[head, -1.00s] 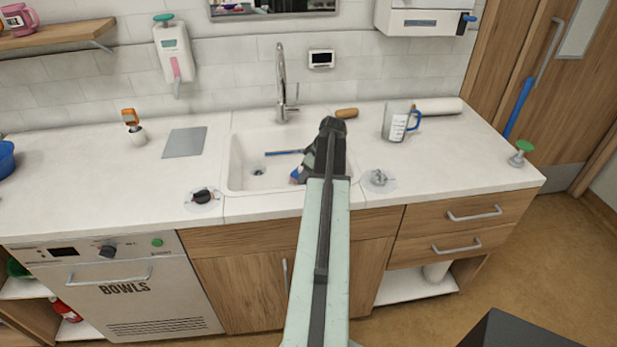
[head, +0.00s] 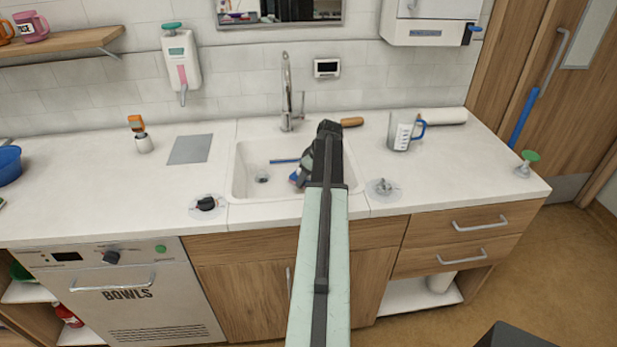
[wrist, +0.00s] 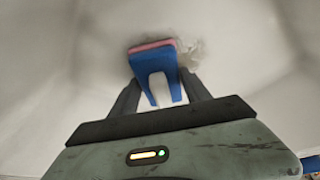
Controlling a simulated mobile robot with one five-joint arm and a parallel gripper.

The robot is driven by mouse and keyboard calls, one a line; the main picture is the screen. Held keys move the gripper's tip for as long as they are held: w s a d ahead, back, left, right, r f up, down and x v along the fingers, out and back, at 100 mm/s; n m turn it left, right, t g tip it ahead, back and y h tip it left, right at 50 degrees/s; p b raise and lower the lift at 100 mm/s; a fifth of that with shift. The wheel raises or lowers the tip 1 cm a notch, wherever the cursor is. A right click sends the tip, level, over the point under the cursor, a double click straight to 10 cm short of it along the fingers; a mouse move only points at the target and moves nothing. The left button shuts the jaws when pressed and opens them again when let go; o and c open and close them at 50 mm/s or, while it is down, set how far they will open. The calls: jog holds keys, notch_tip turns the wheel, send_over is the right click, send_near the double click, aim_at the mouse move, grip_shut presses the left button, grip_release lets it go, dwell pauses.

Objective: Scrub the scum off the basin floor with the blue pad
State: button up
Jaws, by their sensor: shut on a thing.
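The blue pad (wrist: 155,68) shows between my fingers in the wrist view, with a pink layer along its far edge. My gripper (wrist: 160,92) is shut on it. A grey smudge of scum (wrist: 190,52) lies on the pale basin floor just right of and beyond the pad. Whether the pad touches the floor is hard to tell. In the head view my gripper (head: 304,178) reaches down into the right half of the white basin (head: 240,160). A bit of blue pad (head: 294,177) shows at its tip. My arm hides the basin's right part.
A thin blue bar (head: 284,161) and the drain (head: 262,177) are in the basin. The faucet (head: 288,95) stands behind it. A measuring jug (head: 401,132) and wooden-coloured handle (head: 352,122) are right. A black knob (head: 206,203) and a metal fitting (head: 382,187) flank the front.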

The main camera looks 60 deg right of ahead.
jog(key=shift+s+a+f, duration=0.1)
jog(key=shift+s+a, duration=1.25)
jog(key=shift+a, duration=0.3)
jog(key=shift+s+a, duration=1.15)
jog(key=shift+a, duration=0.25)
jog(key=shift+w+a, duration=0.5)
jog(key=shift+w, duration=0.15)
jog(key=shift+w+d, duration=0.8)
jog(key=shift+d, duration=0.25)
jog(key=shift+w+d, duration=0.85)
jog(key=shift+d, duration=0.15)
jog(key=shift+w+d, duration=0.8)
jog(key=shift+d, duration=0.25)
notch_tip(320, 180, up, 6)
jog(key=p, duration=0.5)
jog(key=shift+f+p, duration=0.1)
jog(key=shift+p, duration=0.2)
